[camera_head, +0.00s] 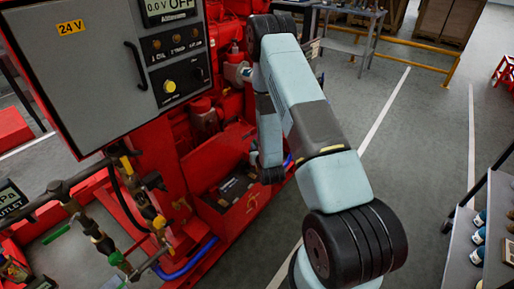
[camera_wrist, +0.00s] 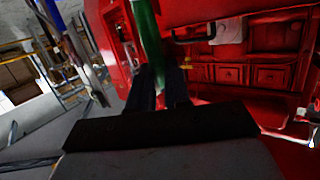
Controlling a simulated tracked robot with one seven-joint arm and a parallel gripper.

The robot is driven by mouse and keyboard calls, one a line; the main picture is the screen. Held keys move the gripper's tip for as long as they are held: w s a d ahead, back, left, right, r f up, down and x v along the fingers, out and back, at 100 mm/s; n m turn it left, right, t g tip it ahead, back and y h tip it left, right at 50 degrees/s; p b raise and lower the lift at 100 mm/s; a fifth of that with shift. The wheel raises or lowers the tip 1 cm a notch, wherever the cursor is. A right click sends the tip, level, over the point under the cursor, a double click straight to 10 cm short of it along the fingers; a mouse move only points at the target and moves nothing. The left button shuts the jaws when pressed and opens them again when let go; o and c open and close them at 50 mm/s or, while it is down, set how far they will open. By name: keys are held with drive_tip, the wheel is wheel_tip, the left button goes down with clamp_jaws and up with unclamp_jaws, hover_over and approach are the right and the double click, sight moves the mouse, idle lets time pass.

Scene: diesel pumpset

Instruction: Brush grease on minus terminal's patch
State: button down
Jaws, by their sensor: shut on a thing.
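My gripper (camera_wrist: 160,88) shows in the wrist view as two dark fingers shut on a long green handle (camera_wrist: 147,40), which looks like the grease brush's. The handle runs up from between the fingers and out of the top edge; its bristles cannot be made out. In the head view a black battery (camera_head: 236,186) sits low in the red frame, just left of my wrist. My gripper's fingers cannot be made out there. The minus terminal and its patch are too small or hidden to tell in either view.
The grey control cabinet (camera_head: 95,75) stands above and left of the battery. Brass and black pipework (camera_head: 150,215) and a blue hose (camera_head: 188,262) lie left of it. A shelf (camera_head: 470,250) stands at the right. Open floor (camera_head: 420,130) lies between.

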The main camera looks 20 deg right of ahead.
drive_tip(key=w+d+f+m+h, duration=0.1)
drive_tip(key=w+d+f+m, duration=0.1)
drive_tip(key=w+f, duration=0.5)
drive_tip(key=w+d+f+m+t+h, duration=0.1)
drive_tip(key=w+d+f+m, duration=0.1)
drive_tip(key=w+f+m, duration=0.2)
drive_tip(key=shift+w+d+f+t, duration=0.3)
drive_tip(key=shift+w+f, duration=1.3)
drive_tip(key=shift+f, duration=2.05)
drive_tip(key=shift+f, duration=0.75)
drive_tip(key=shift+w+d, duration=0.5)
drive_tip(key=shift+d, duration=0.25)
idle(1.1)
